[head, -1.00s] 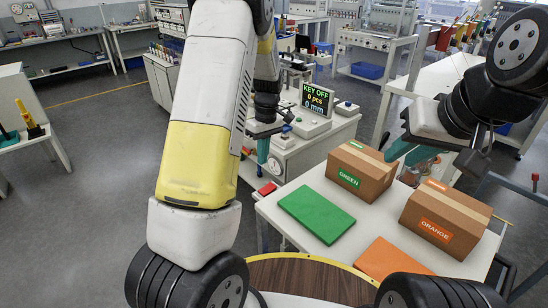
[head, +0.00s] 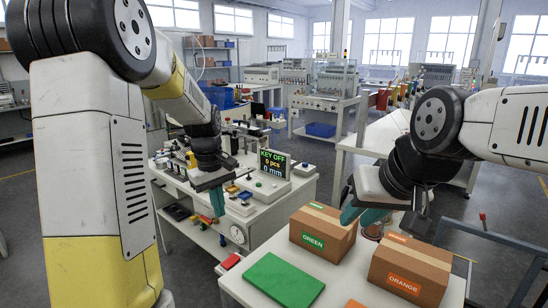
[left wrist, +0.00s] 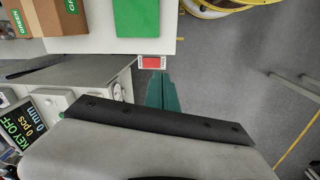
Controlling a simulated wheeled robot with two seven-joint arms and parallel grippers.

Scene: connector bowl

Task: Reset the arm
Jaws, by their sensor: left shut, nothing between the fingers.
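My left gripper (head: 217,203) hangs with its teal fingers pointing down, in front of the machine bench and left of the table with the boxes. In the left wrist view its teal fingers (left wrist: 162,92) are together with nothing between them. My right gripper (head: 352,214) reaches in from the right, its teal fingers near the cardboard box labelled GREEN (head: 322,232). The arm and the angle hide whether its fingers are apart. The box labelled ORANGE (head: 409,268) stands to the right of the GREEN box.
A green mat (head: 284,282) lies on the white table (head: 236,285), with part of an orange mat (head: 354,303) at the bottom edge. The bench with the KEY OFF display (head: 273,163) stands behind.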

